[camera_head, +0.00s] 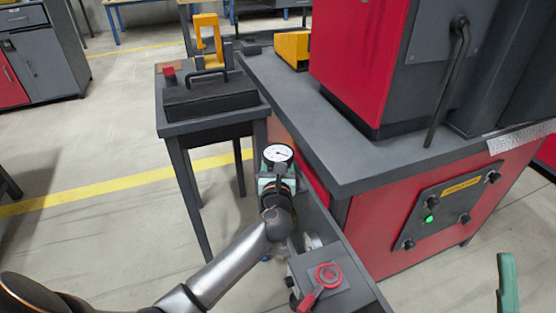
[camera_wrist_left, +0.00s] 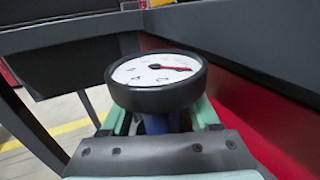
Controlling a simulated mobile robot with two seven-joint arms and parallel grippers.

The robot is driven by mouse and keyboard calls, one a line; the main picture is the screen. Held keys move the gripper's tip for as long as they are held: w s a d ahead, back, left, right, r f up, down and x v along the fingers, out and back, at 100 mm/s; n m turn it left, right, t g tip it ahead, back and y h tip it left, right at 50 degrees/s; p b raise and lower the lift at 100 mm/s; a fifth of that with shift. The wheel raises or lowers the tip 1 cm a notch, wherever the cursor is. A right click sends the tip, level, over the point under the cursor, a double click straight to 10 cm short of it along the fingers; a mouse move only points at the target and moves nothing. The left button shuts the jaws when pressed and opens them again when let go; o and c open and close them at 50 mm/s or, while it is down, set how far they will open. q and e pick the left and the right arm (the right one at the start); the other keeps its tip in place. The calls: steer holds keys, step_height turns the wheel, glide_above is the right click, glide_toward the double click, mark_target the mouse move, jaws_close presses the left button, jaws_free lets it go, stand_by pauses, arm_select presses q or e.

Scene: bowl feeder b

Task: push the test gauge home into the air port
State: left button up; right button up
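The test gauge (camera_head: 278,153) has a round white dial and a black rim. In the left wrist view the gauge (camera_wrist_left: 157,76) shows a red needle and a blue stem below the dial. My left gripper (camera_head: 278,176) has its green fingers on both sides of the stem and appears shut on it; the dial stands above the fingers. The gauge is beside the red machine base, over a dark rail. I cannot make out the air port; the gripper and arm may hide it. A green piece (camera_head: 507,285) at the lower right may be part of my right gripper.
A red lever valve (camera_head: 328,276) on a grey block sits close to my left arm. A dark side table (camera_head: 213,122) and the machine's table edge (camera_head: 345,188) flank the gauge. A control panel (camera_head: 450,208) is to the right. Open floor lies left.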

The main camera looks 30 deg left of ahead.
mark_target(278, 144)
arm_select(q)
jaws_close()
steer(key=shift+r, duration=0.1)
stand_by(0.6)
